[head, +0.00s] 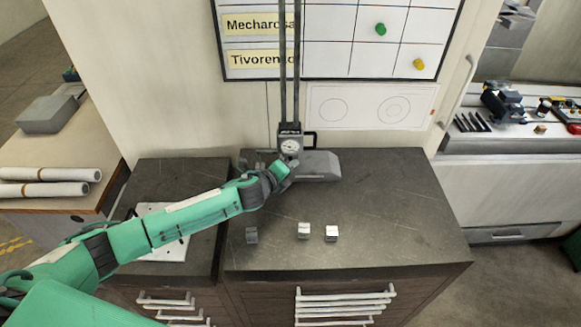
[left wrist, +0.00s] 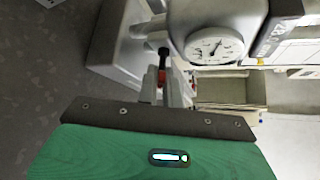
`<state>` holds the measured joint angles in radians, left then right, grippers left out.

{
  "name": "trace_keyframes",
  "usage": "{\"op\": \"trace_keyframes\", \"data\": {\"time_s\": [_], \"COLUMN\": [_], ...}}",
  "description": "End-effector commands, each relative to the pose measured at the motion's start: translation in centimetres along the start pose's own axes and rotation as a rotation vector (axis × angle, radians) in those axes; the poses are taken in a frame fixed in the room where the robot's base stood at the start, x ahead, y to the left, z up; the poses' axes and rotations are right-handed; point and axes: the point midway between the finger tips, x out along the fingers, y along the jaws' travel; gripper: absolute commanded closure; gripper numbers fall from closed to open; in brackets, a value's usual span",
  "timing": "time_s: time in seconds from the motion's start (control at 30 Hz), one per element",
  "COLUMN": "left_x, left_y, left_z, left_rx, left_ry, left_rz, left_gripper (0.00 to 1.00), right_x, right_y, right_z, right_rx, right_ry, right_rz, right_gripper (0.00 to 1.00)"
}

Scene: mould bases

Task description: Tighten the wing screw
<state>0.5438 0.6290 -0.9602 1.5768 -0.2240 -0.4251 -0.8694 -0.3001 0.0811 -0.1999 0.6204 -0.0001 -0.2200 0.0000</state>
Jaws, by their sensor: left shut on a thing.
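A height gauge with a round white dial (head: 290,146) stands at the back of the dark cabinet top on a grey base (head: 318,166), with two upright columns rising from it. My left gripper (head: 287,165) reaches in from the left, just below the dial. In the left wrist view the dial (left wrist: 214,46) is close, and my left gripper (left wrist: 164,82) is shut around a small dark part with a bit of red, which appears to be the wing screw (left wrist: 163,52). The fingers hide much of it, so its turn cannot be told. My right gripper is not in view.
Several small metal blocks (head: 304,230) stand on the cabinet top in front of the gauge. A white plate (head: 163,246) lies partly under my left arm. A whiteboard (head: 340,62) hangs behind. The right side of the top is clear.

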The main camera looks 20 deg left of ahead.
Motion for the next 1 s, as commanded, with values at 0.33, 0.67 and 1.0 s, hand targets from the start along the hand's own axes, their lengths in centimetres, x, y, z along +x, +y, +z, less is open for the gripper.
{"op": "trace_keyframes", "data": {"time_s": [0.33,0.67,1.0], "left_x": [0.06,0.08,-0.01], "left_y": [-0.23,-0.16,0.03], "left_z": [0.13,-0.05,0.04], "left_rx": [0.260,0.580,0.813], "left_ry": [-0.002,0.001,0.000], "left_rz": [0.216,0.486,0.685], "left_gripper": [1.00,1.00,1.00], "right_x": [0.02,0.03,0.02], "right_y": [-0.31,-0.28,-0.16], "right_z": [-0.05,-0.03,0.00], "right_rx": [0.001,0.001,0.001], "right_ry": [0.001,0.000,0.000], "right_rz": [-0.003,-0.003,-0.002], "right_gripper": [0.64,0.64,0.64]}}
